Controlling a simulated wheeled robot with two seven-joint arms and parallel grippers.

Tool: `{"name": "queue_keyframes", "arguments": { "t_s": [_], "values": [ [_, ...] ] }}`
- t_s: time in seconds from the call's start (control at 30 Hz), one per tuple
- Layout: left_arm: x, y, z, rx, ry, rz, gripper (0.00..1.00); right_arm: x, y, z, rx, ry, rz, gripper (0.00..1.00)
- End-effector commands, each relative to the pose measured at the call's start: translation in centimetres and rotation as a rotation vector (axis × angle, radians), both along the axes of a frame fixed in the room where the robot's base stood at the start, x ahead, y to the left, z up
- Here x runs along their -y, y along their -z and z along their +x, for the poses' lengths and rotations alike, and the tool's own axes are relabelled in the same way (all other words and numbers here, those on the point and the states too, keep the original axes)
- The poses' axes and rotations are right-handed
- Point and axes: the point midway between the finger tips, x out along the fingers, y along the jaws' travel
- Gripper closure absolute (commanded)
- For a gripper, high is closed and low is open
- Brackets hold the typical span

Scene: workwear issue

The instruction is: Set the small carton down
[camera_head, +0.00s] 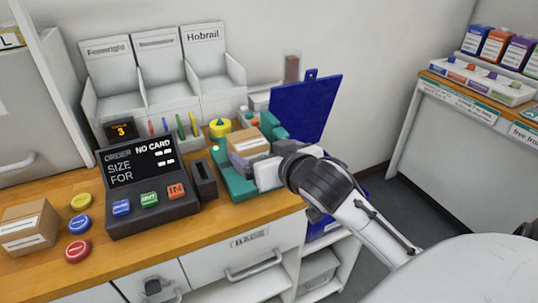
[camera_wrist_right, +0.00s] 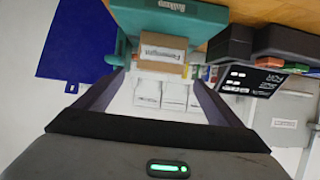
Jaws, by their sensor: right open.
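A small brown carton with a white label (camera_head: 250,143) sits at the teal stand (camera_head: 238,188) near the right end of the counter. It also shows in the right wrist view (camera_wrist_right: 163,48), in front of the teal stand (camera_wrist_right: 180,18), beyond the fingertips and roughly centred between them. My right gripper (camera_head: 262,168) reaches in from the right, close beside the carton; its fingers (camera_wrist_right: 160,92) are apart with nothing clamped between them. In the head view the gripper hides part of the stand. I cannot tell whether a finger touches the carton. My left gripper is not in view.
A second brown carton (camera_head: 28,228) stands at the counter's left. A dark order console (camera_head: 150,190) and round coloured buttons (camera_head: 78,250) are between. White labelled bins (camera_head: 160,80) stand behind. A blue panel (camera_head: 305,105) rises behind my right gripper. Bare counter (camera_head: 225,222) lies in front.

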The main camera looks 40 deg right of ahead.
Motion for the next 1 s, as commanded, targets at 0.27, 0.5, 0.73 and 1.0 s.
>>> {"name": "queue_keyframes", "arguments": {
  "t_s": [0.27, 0.5, 0.73, 1.0],
  "values": [
    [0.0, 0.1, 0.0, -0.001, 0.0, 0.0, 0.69, -0.8, -1.4, -3.2, 0.001, 0.0, 0.0, 0.11],
    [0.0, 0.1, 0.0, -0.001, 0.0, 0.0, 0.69, -0.8, -1.5, -3.6, 0.0, 0.001, 0.0, 0.11],
    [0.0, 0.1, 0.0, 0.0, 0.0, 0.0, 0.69, -0.8, -1.5, -3.5, 0.0, 0.0, 0.0, 0.11],
    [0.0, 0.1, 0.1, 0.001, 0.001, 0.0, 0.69, -0.8, -1.5, -3.5, 0.0, 0.0, 0.0, 0.11]
  ]
}}
